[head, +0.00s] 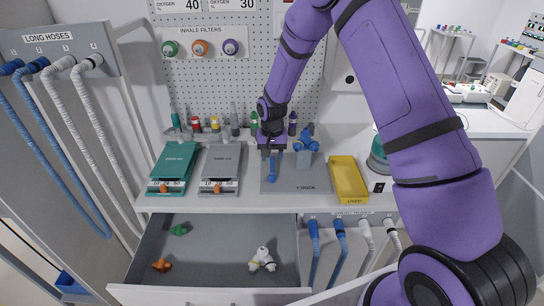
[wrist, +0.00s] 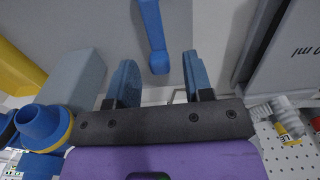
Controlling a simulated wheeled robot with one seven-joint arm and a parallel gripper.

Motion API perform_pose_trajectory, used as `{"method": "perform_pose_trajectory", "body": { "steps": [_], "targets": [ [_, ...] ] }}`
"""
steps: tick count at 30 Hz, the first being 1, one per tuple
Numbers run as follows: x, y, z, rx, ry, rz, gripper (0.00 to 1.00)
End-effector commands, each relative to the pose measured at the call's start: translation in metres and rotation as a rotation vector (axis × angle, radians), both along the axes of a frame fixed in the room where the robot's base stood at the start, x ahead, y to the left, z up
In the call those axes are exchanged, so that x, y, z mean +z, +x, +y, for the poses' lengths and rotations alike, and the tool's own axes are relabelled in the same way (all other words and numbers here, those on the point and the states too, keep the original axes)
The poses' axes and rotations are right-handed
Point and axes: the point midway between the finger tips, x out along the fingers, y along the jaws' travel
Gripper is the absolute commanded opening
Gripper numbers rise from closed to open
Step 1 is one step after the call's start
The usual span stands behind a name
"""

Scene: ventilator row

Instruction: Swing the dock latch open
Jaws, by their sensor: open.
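The blue dock latch (head: 271,174) is a bar on the grey dock plate (head: 310,186) on the counter. In the wrist view the latch (wrist: 152,28) runs from the top edge down to a rounded end near the gap between my fingertips. My gripper (head: 271,149) is at the back end of the latch in the head view. In the wrist view my gripper (wrist: 158,68) is open, with one blue-padded finger on each side of the latch's line. I cannot tell whether a finger touches it. My gripper partly hides the latch's back end in the head view.
A blue fitting (head: 306,140) stands right of my gripper on a grey block. A yellow tray (head: 348,181) lies farther right; green (head: 173,165) and grey (head: 220,168) cases lie left. An open drawer (head: 215,245) below holds several small parts. A pegboard (head: 235,85) stands behind.

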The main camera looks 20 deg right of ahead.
Motion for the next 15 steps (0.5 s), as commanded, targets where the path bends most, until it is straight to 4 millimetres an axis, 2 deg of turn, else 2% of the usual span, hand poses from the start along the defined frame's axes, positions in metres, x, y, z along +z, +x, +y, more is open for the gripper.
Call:
{"method": "perform_pose_trajectory", "body": {
  "steps": [11, 12, 15],
  "targets": [
    [-0.0067, 0.0000, 0.0000, 0.000, 0.000, 0.000, 0.47],
    [-0.0066, 0.0000, 0.0000, 0.000, 0.000, 0.000, 0.45],
    [-0.0066, 0.0000, 0.0000, 0.000, 0.000, 0.000, 0.22]
  ]
}}
